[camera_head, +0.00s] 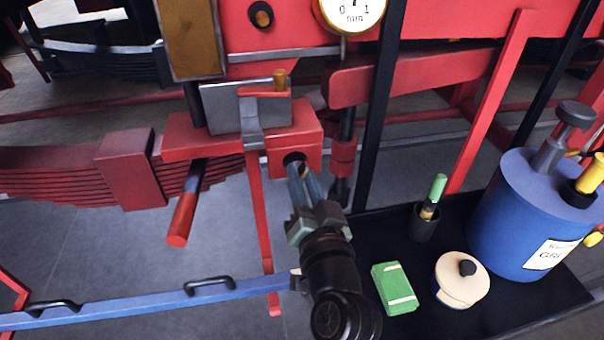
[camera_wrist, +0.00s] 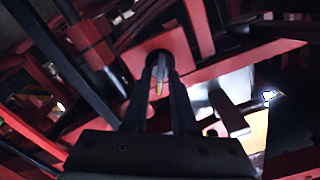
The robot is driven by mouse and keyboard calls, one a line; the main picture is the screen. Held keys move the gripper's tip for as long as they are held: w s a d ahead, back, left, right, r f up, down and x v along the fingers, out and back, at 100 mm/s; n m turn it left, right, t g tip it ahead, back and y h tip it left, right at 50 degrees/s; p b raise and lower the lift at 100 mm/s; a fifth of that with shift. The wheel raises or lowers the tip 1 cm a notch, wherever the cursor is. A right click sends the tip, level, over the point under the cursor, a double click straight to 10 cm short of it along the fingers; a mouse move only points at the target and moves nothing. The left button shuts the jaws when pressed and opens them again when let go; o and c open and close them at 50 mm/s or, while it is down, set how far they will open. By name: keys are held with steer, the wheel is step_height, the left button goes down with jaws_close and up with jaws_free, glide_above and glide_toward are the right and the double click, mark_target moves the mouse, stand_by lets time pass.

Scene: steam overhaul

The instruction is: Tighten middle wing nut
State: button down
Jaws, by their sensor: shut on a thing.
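My gripper (camera_head: 297,168) reaches up to the front of a red block (camera_head: 312,137) under the leaf spring frame. Its two long fingers are shut on a small piece with a brass-coloured tip, which I take to be the middle wing nut (camera_wrist: 160,80). In the wrist view my gripper (camera_wrist: 163,68) points into a dark round opening in the red block (camera_wrist: 181,46). The fingers hide most of the nut, and its wings cannot be made out. The other wing nuts cannot be told apart in either view.
A red-ended lever (camera_head: 183,218) hangs left of the block. A blue rail (camera_head: 140,303) crosses below. At right, a black tray (camera_head: 535,308) holds a blue canister (camera_head: 510,215), a cream pot (camera_head: 462,285), a green box (camera_head: 393,290) and a brush cup (camera_head: 424,226).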

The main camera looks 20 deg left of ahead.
steer(key=m+p, duration=0.1)
steer(key=m, duration=0.3)
steer(key=shift+d+m+p, duration=0.1)
steer(key=shift+m+p, duration=0.2)
steer(key=shift+p, duration=0.1)
steer(key=m+p, duration=0.2)
steer(key=m, duration=0.4)
steer(key=shift+f, duration=0.15)
stand_by(0.8)
steer(key=c, duration=1)
jaws_free()
steer(key=shift+w, duration=0.1)
steer(key=shift+o, duration=0.2)
steer(key=b+v, duration=0.2)
steer(key=v, duration=1.1)
steer(key=shift+b, duration=0.4)
